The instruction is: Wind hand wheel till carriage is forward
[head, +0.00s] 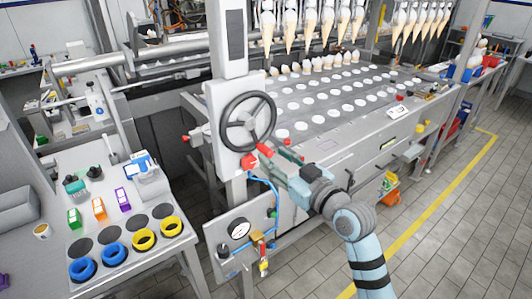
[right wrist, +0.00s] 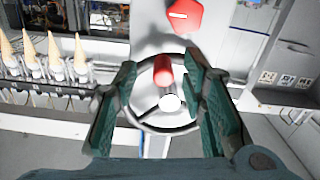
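The dark hand wheel (head: 247,121) is on the front of a white upright post at the machine's left end. Its red handle (head: 264,150) is at the lower right of the rim. My right gripper (head: 278,154) is close to the handle, coming from the lower right. In the right wrist view, the gripper (right wrist: 160,66) is open, with green fingers on both sides of the red handle (right wrist: 162,72) and gaps visible. The wheel rim (right wrist: 139,118) shows behind. Rows of cones (head: 310,25) hang above the machine's bed. I cannot tell which part is the carriage. My left gripper is not in view.
A red knob (head: 249,162) sits just below the wheel, beside my gripper. A gauge (head: 239,229) and blue hose are lower on the post. A side table (head: 160,205) with blue and yellow rings stands at left. The tiled floor (head: 440,240) at right is open.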

